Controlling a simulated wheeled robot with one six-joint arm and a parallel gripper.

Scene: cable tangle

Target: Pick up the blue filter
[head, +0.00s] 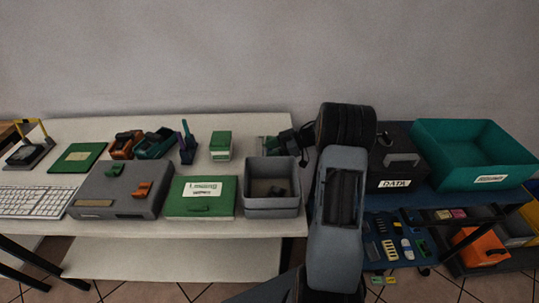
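I cannot pick out a blue filter with certainty in the head view. Several small parts (392,250) in yellow, white, green and blue lie on a dark blue surface low at the right, too small to tell apart. My arm rises in front of the gap between the two tables and bends away at its top. My gripper (290,144) is a dark shape at the left of the arm's top, behind the grey bin (272,205). Its fingers are too small and dark to show whether they are open or shut. A green part (267,145) shows just beside it.
The white table (240,255) holds a keyboard (35,202), a grey case (120,190), a green labelled box (201,198) and a small green carton (221,146). On the right stand a black DATA box (390,170), a teal bin (472,152) and, lower, an orange bin (480,248).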

